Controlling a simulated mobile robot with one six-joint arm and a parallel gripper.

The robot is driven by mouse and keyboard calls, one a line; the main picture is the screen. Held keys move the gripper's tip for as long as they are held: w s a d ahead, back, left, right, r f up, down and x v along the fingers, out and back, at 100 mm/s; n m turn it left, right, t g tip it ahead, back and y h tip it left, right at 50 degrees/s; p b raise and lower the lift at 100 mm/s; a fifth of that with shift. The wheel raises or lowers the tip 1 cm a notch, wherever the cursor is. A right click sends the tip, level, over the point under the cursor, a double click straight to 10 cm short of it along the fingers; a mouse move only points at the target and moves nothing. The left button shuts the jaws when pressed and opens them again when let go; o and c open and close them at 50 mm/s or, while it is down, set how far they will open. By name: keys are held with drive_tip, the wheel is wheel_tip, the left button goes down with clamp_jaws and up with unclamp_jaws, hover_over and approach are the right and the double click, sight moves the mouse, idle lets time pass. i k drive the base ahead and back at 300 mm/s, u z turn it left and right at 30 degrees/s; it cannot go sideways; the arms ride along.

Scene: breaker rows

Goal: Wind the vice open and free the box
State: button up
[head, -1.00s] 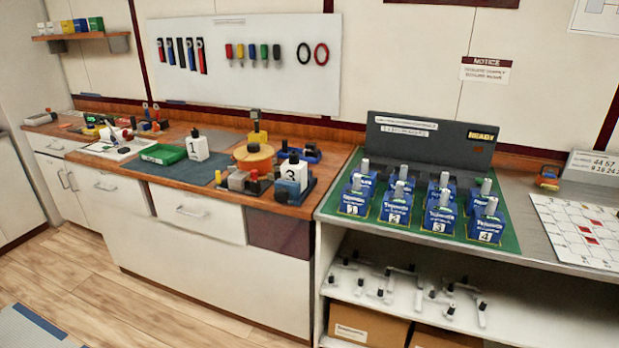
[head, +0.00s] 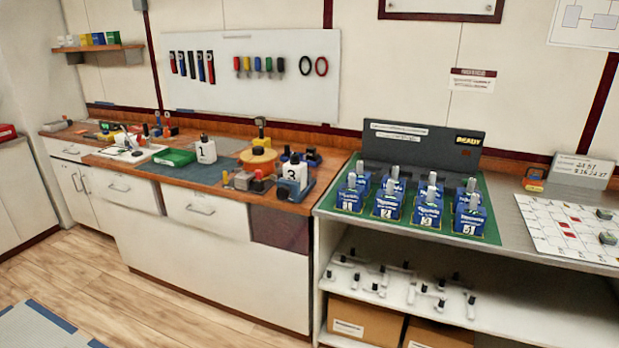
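I cannot pick out the vice for certain. No box clamped in jaws can be made out. My gripper is not in view.
Open floor (head: 110,270) lies in front.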

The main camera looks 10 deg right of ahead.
sight(294, 172)
drive_tip(key=k, duration=0.3)
drive_tip(key=u, duration=0.15)
drive_tip(key=i, duration=0.9)
drive_tip(key=z, duration=4.2)
drive_tip(key=i, duration=0.1)
drive_tip(key=u, duration=2.5)
